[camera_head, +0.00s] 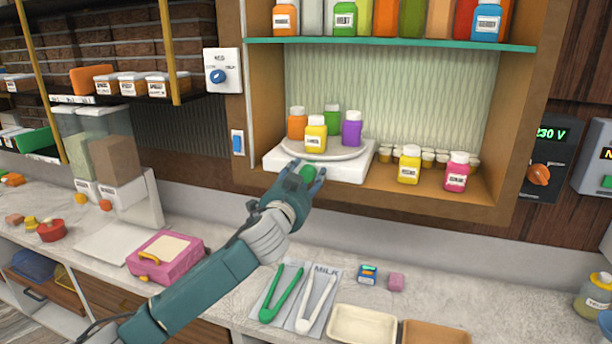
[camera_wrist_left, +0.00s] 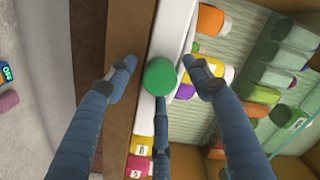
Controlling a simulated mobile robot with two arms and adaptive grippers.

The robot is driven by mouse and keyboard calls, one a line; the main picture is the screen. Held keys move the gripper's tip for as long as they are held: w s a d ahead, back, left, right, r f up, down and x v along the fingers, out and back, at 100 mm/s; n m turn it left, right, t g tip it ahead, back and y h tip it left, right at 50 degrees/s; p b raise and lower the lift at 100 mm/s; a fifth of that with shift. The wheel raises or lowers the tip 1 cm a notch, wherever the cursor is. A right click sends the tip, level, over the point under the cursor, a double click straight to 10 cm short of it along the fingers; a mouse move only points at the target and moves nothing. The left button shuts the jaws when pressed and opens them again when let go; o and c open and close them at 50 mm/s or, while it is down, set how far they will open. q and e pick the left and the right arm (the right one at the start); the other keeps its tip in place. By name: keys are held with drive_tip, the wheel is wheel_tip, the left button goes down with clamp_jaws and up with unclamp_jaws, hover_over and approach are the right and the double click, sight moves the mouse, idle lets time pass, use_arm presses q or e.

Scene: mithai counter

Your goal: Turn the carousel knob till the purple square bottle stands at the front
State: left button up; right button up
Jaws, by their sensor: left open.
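The carousel in the alcove has a white base (camera_head: 347,171) and a round grey turntable (camera_head: 340,156). The yellow bottle (camera_head: 316,135) stands at the front, the purple square bottle (camera_head: 351,130) at the right, the orange bottle (camera_head: 297,123) at the left and the green bottle (camera_head: 332,118) at the back. The green knob (camera_head: 307,172) is on the base's front; it also shows in the left wrist view (camera_wrist_left: 159,77). My left gripper (camera_head: 304,177) is open, its fingers spread around the knob. Contact cannot be told. My right gripper is not in view.
A yellow jar (camera_head: 409,165) and a pink jar (camera_head: 456,173) stand right of the carousel on the alcove floor. A teal shelf (camera_head: 400,43) with bottles is above. Below, the counter holds a pink box (camera_head: 166,257), tongs (camera_head: 283,292) and trays.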

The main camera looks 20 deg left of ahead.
use_arm(q)
drive_tip(key=c, duration=1.1)
drive_tip(key=shift+n+b, duration=0.3)
drive_tip(key=shift+n, duration=0.2)
drive_tip(key=shift+c, duration=0.2)
drive_tip(key=n+b, duration=0.1)
drive_tip(key=n, duration=0.1)
drive_tip(key=shift+n, duration=0.4)
drive_tip(key=n+b, duration=0.1)
drive_tip(key=n, duration=0.2)
drive_tip(key=shift+n, duration=0.3)
drive_tip(key=n, duration=0.4)
drive_tip(key=shift+r+h, duration=0.2)
drive_tip(key=shift+h, duration=0.2)
drive_tip(key=n+p, duration=0.1)
drive_tip(key=n, duration=0.1)
drive_tip(key=n+p, duration=0.1)
drive_tip(key=n, duration=0.2)
drive_tip(key=shift+a+n, duration=0.2)
drive_tip(key=shift+n, duration=0.1)
